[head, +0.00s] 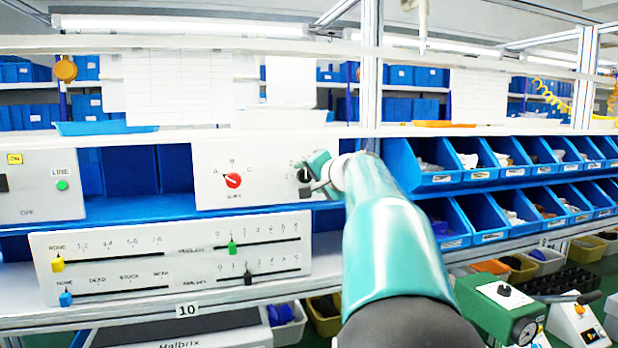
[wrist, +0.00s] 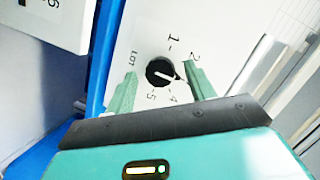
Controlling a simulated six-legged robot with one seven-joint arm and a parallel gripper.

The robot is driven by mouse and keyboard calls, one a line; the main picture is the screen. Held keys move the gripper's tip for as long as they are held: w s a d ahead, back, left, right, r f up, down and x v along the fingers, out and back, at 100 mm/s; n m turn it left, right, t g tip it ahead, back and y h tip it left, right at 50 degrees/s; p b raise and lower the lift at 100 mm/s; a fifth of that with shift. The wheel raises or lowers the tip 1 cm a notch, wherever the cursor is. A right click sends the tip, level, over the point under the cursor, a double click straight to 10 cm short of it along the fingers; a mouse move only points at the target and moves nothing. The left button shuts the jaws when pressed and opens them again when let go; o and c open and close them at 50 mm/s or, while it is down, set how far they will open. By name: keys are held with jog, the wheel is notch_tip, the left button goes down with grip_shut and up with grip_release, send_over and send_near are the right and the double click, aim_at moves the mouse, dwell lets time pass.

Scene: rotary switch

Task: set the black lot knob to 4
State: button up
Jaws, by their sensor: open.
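The black lot knob (wrist: 158,72) is on a white panel (wrist: 140,30), between my two finger tips in the wrist view. Its white pointer aims right and slightly down, between the printed 2 and 4, toward a spot my right finger hides. The labels 1, 2, 4, 5 and LOT show around it. My gripper (wrist: 159,71) is open, with one green finger on each side of the knob; I cannot tell whether either touches it. In the head view the knob (head: 304,175) shows partly beside my gripper (head: 316,174) at the panel's right end.
A red knob (head: 233,180) sits on the same panel to the left. Below is a slider panel (head: 120,268) with yellow, blue, green and black handles. A LINE panel (head: 40,200) stands far left. Blue bins (head: 430,178) fill the shelf to the right.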

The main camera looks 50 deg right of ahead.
jog(key=shift+s, duration=0.1)
jog(key=c, duration=1)
jog(key=shift+m, duration=0.3)
jog(key=m+t, duration=0.1)
jog(key=m, duration=0.2)
jog(key=shift+d+f+y, duration=0.1)
jog(key=shift+f+y, duration=0.05)
jog(key=shift+y, duration=0.25)
jog(key=shift+f+m+t, duration=0.15)
jog(key=shift+m+t, duration=0.65)
jog(key=shift+m, duration=1.2)
